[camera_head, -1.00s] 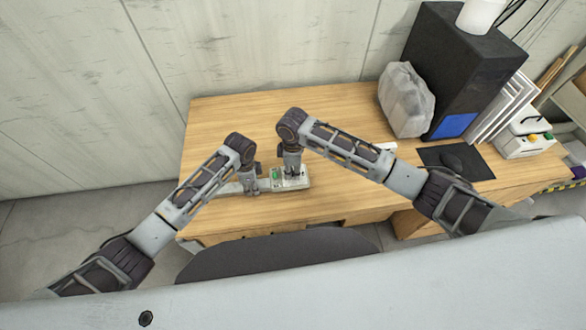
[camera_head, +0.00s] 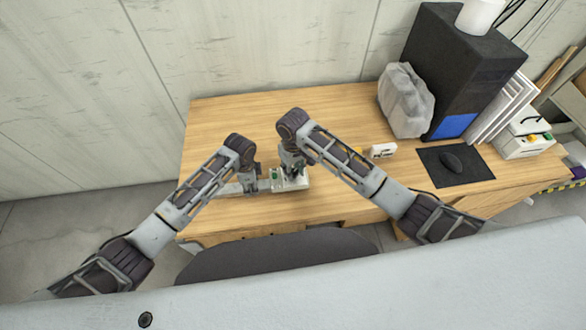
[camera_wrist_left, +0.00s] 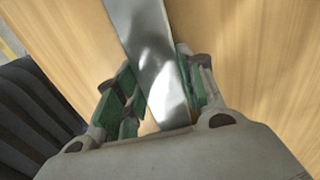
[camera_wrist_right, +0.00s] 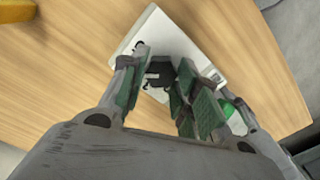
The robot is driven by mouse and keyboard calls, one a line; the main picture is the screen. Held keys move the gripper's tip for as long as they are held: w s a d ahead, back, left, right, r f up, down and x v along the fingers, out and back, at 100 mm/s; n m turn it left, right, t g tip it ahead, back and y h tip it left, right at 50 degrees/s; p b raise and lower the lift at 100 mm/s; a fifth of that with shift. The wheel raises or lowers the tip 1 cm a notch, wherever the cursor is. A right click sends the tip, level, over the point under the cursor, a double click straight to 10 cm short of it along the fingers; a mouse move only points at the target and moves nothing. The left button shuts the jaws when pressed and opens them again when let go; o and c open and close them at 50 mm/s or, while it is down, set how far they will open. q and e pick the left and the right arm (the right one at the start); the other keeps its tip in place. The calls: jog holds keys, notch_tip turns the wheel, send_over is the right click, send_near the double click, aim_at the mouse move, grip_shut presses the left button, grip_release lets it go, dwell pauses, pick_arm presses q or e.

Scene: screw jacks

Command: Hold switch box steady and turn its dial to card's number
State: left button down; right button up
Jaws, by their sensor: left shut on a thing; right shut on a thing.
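The white switch box (camera_head: 293,184) sits on the wooden desk below my right gripper. A flat, shiny metal bar (camera_wrist_left: 158,75) extends from its left side. My left gripper (camera_head: 250,187) is shut on this bar, which passes between its green pads in the left wrist view. My right gripper (camera_head: 291,176) points down over the box and is shut on the black dial (camera_wrist_right: 160,73); its fingers partly hide the dial and its scale. A green round part (camera_wrist_right: 235,119) shows beside the fingers. A small white card (camera_head: 383,150) stands behind my right forearm; its dark mark is too small to read.
The desk (camera_head: 225,120) is clear behind the arms. A grey bag (camera_head: 405,100), a black computer case (camera_head: 460,70) and a mouse (camera_head: 452,161) on a dark mat are at the right. A dark chair back (camera_head: 280,255) stands at the front edge. A yellow object (camera_wrist_right: 40,45) lies nearby.

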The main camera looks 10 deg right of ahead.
jog(key=m, duration=0.4)
jog(key=shift+m, duration=0.3)
jog(key=shift+d+m, duration=0.1)
jog(key=shift+m, duration=1.5)
jog(key=o, duration=1)
jog(key=shift+r, duration=0.15)
